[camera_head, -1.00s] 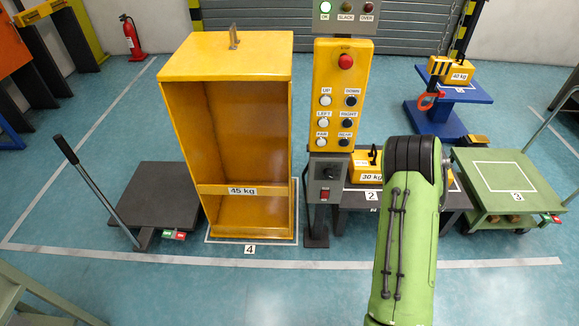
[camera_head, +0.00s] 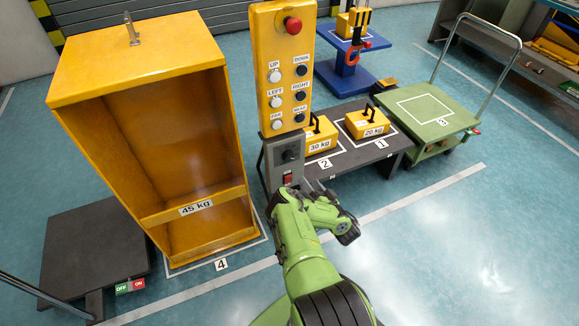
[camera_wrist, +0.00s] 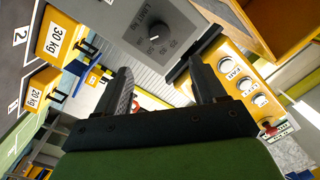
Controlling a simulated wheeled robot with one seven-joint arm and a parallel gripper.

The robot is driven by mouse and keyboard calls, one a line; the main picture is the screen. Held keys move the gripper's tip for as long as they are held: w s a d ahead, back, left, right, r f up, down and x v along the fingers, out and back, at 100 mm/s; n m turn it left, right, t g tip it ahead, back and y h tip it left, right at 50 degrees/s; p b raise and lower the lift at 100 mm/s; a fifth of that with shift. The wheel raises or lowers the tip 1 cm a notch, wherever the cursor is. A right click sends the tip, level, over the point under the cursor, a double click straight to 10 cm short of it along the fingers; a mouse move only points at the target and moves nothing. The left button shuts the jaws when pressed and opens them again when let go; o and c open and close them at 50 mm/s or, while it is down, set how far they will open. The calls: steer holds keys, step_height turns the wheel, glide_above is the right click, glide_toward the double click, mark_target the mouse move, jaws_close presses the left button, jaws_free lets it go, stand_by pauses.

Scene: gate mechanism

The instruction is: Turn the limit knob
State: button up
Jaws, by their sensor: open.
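The limit knob (camera_head: 289,155) is a small black dial on the grey box below the yellow button panel. In the wrist view the knob (camera_wrist: 154,32) shows beyond the fingers, on a grey face with a printed scale around it. My gripper (camera_wrist: 158,66) is open and empty, its two dark fingers wide apart and pointing toward the grey face. The knob appears above the gap between the fingertips, apart from them.
A red rocker switch (camera_head: 288,178) sits under the knob. The yellow button panel (camera_head: 282,75) rises above. A tall yellow 45 kg frame (camera_head: 150,130) stands close on the left. Yellow 30 kg (camera_head: 320,135) and 20 kg (camera_head: 367,122) weights stand on a dark platform on the right.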

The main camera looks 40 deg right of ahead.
mark_target(290, 158)
steer(key=w+d+b, duration=0.1)
steer(key=w, duration=0.3)
steer(key=w+d+b, duration=0.1)
steer(key=w+b, duration=0.1)
steer(key=w, duration=0.2)
steer(key=w+b, duration=0.2)
steer(key=w, duration=0.3)
steer(key=shift+d, duration=0.4)
steer(key=shift+c, duration=0.5)
steer(key=c, duration=1)
